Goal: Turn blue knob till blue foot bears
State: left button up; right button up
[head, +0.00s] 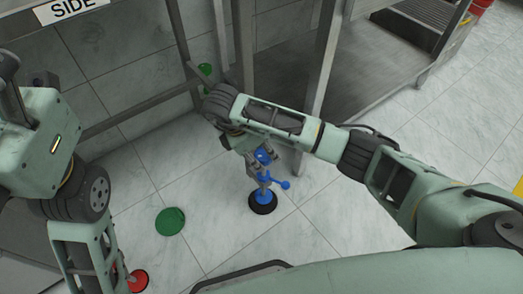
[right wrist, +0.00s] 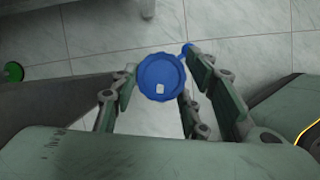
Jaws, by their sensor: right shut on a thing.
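The blue knob (head: 263,155) is a scalloped round cap. In the right wrist view the knob (right wrist: 160,77) is seen face-on, with a small white square mark. My right gripper (head: 264,172) is shut on it, with fingers on both sides in the wrist view (right wrist: 158,90). Below it is the blue foot (head: 262,198) with a dark round pad. A blue side lever with a ball end (head: 285,184) sticks out to the right. I cannot tell whether the pad presses on the floor. My left arm is at the left; its gripper is out of view.
A metal frame with legs (head: 322,75) stands behind my right arm. A green knob (head: 205,69) is on the frame, and a green disc (head: 170,221) lies on the floor. A red foot (head: 138,280) is beside my left arm. Tiled floor is clear around the blue foot.

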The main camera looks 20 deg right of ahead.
jog(key=shift+w+r, duration=0.25)
jog(key=o, duration=0.8)
jog(key=shift+o, duration=0.2)
jog(key=v, duration=1.2)
jog(key=shift+s, duration=0.15)
